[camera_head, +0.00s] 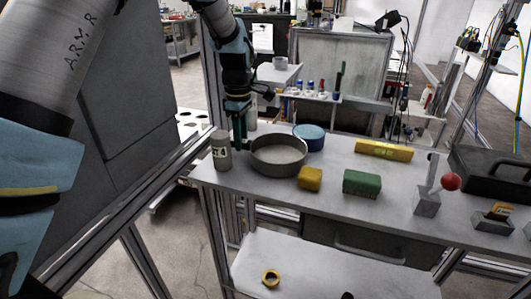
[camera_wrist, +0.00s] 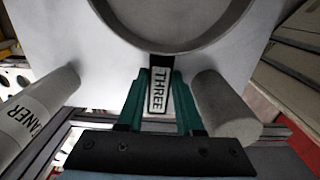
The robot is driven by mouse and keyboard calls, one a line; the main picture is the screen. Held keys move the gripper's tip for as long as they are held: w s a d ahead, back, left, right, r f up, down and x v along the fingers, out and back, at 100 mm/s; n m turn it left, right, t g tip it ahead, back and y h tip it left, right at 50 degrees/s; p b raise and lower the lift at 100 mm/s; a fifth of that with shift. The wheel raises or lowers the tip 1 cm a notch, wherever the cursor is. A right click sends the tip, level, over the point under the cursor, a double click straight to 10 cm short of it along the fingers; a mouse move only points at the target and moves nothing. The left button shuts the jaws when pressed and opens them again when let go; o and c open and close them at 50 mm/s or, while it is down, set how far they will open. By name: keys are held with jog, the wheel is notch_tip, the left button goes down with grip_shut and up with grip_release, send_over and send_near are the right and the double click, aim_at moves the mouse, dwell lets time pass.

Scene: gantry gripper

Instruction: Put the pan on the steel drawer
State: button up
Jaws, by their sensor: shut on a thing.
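The grey round pan (camera_head: 278,168) is at the left end of the grey worktable, level; I cannot tell whether it rests on the top or is just above it. My gripper (camera_head: 240,138) points down at the pan's left side. In the wrist view, my gripper's teal fingers (camera_wrist: 160,97) are shut on the pan's handle (camera_wrist: 159,92), which bears a label reading THREE. The pan's rim (camera_wrist: 160,47) is at the top of that view. A dark grey drawer front (camera_head: 350,236) with a bar handle is under the tabletop and looks closed.
A labelled grey canister (camera_head: 222,152) stands close left of my gripper; another cylinder (camera_wrist: 222,103) is close on its other side. A blue round pot (camera_head: 309,138), yellow block (camera_head: 310,178), green block (camera_head: 362,183) and yellow level (camera_head: 384,150) are to the right.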

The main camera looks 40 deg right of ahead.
grip_shut()
dwell(0.8)
